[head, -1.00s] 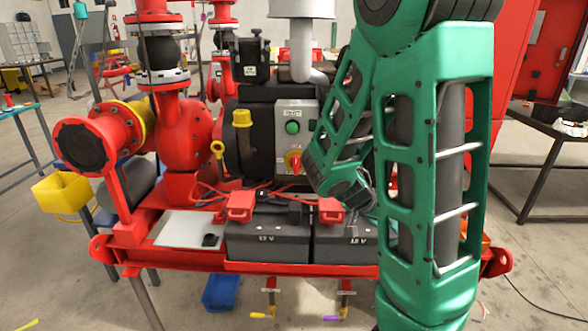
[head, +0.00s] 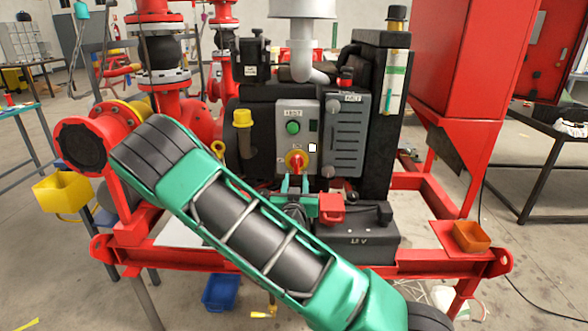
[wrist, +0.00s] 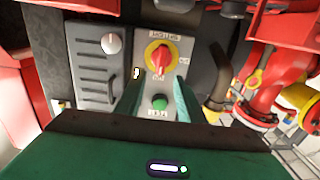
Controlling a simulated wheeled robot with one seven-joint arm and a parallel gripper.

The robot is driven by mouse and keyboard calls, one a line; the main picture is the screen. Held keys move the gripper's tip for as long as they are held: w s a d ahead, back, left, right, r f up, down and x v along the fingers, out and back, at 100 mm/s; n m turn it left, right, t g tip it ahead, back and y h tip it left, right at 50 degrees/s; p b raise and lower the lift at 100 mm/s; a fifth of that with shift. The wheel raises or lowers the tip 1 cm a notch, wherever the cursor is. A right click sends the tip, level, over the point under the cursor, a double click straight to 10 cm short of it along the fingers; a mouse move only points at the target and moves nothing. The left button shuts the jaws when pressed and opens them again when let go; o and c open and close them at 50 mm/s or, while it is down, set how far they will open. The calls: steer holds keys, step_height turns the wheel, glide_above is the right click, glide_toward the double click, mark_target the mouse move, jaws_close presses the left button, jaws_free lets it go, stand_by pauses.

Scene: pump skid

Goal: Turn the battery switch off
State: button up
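The battery switch (head: 296,160) is a red rotary knob on a yellow round plate, low on a grey panel (head: 285,110). A green button sits above it in the head view. In the wrist view the picture is turned over, and the switch (wrist: 159,59) shows upper centre with its red handle close to upright. My gripper (head: 294,184) is just below and in front of the switch in the head view. In the wrist view its two green fingers (wrist: 156,98) are apart with nothing between them, pointing toward the panel. Contact with the knob is not visible.
A grey box with slots (head: 346,135) adjoins the panel on the right. A battery (head: 356,245) with a red terminal cover (head: 331,208) stands below. My arm hides the other battery. A red pump (head: 85,150) is left; an orange bin (head: 470,237) sits right.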

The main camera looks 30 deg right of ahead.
mark_target(296, 165)
steer(key=shift+w, duration=0.3)
steer(key=x, duration=1)
steer(key=shift+w, duration=0.15)
steer(key=shift+f, duration=0.1)
jaws_close()
